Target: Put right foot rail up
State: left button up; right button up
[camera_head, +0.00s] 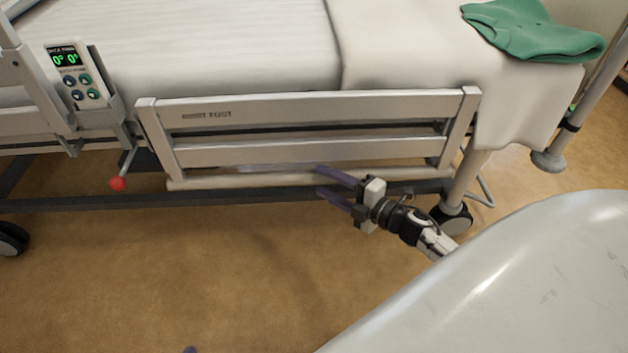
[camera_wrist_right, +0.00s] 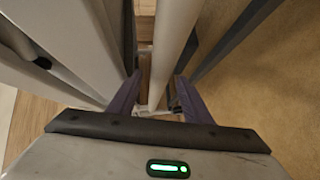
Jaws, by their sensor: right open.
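The foot rail (camera_head: 310,107), a pale grey frame of horizontal bars marked "FOOT", hangs along the near side of the bed. Its top bar is about level with the mattress side. My right gripper (camera_head: 319,180) is open and empty, its purple fingers pointing left beside the lower bar of the rail. In the right wrist view, a pale bar (camera_wrist_right: 174,40) passes between or just beyond the open fingers (camera_wrist_right: 160,80); contact cannot be told. Only a small purple tip, seemingly of my left gripper (camera_head: 190,350), shows at the bottom edge.
A control panel (camera_head: 75,77) and a red knob (camera_head: 117,184) are left of the rail. A wheel (camera_head: 452,218) stands under the bed's right end. A pale, smooth surface (camera_head: 520,280) fills the lower right. Green cloth (camera_head: 530,32) lies on the bed. Floor at lower left is clear.

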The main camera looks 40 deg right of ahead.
jog(key=shift+b+x, duration=0.5)
jog(key=shift+x, duration=1.75)
jog(key=shift+c, duration=0.6)
grip_shut()
